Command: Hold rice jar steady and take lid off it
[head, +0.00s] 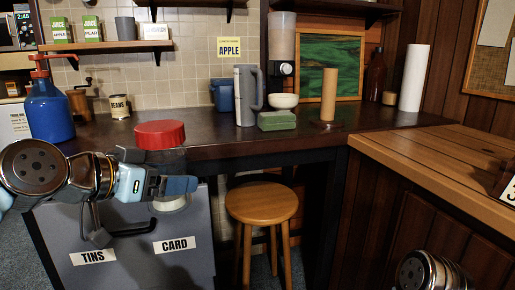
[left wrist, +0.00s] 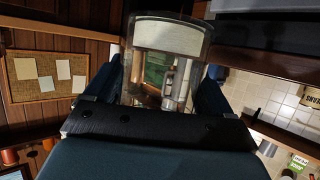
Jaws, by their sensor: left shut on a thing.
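The rice jar (head: 171,204) is clear, with a pale layer of rice at its bottom, and its wide red lid (head: 160,134) sits on top. My left gripper (head: 176,186) is shut around the jar's body below the lid and hides much of it. The jar looks upright, held above the floor in front of the grey bin. In the left wrist view the glass jar (left wrist: 168,62) shows between the two fingers, with the pale rice band at the top of the picture; the lid is hidden there. My right gripper is out of view; only part of my right arm shows at the bottom right.
A dark counter (head: 215,146) runs behind, holding a blue bottle (head: 48,108), a grey jug (head: 245,95), a white bowl (head: 284,101) and a green box (head: 277,121). The grey bin (head: 120,225) and a wooden stool (head: 261,203) stand in front. A wooden worktop (head: 440,150) is at right.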

